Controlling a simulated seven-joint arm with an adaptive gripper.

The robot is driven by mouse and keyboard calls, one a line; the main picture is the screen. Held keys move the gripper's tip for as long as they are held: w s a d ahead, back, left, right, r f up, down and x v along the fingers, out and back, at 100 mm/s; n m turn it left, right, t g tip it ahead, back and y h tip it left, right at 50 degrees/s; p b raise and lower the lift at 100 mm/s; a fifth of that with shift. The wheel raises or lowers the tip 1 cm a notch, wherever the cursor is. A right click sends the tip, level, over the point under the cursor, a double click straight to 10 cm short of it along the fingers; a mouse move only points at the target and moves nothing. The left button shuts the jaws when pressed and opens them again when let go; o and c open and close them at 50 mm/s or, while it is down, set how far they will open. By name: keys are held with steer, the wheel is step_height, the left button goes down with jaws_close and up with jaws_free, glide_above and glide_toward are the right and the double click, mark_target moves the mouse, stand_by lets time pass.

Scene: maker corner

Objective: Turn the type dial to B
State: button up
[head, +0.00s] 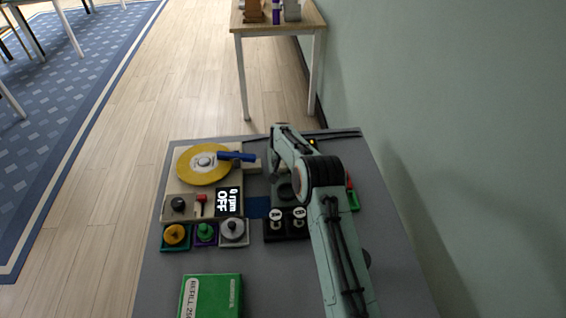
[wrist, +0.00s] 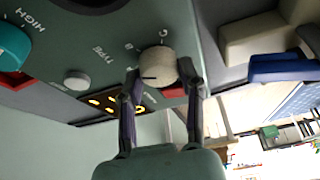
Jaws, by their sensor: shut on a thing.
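The type dial (wrist: 157,62) is a round cream knob on a dark green panel (wrist: 120,25) in the wrist view. A short dark line shows on the dial's near left side, close to the left finger. My gripper (wrist: 159,74) is shut on the dial, one finger on each side. In the head view my arm hides the dial and the fingers.
A white button (wrist: 77,80), an amber display (wrist: 115,102) and a teal knob (wrist: 12,45) by "HIGH" share the panel. In the head view, a yellow disc device (head: 184,172), several small knobs and a green box (head: 211,296) stand on the grey table (head: 160,290).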

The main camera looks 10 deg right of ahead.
steer(key=m+h, duration=0.1)
steer(key=m, duration=0.2)
steer(key=m+h, duration=0.1)
steer(key=m, duration=0.1)
steer(key=shift+a+f+m+g, duration=0.1)
steer(key=shift+m+g, duration=0.3)
stand_by(0.4)
steer(key=o, duration=1.2)
steer(key=shift+c, duration=0.2)
steer(key=v, duration=1.2)
steer(key=shift+w, duration=0.15)
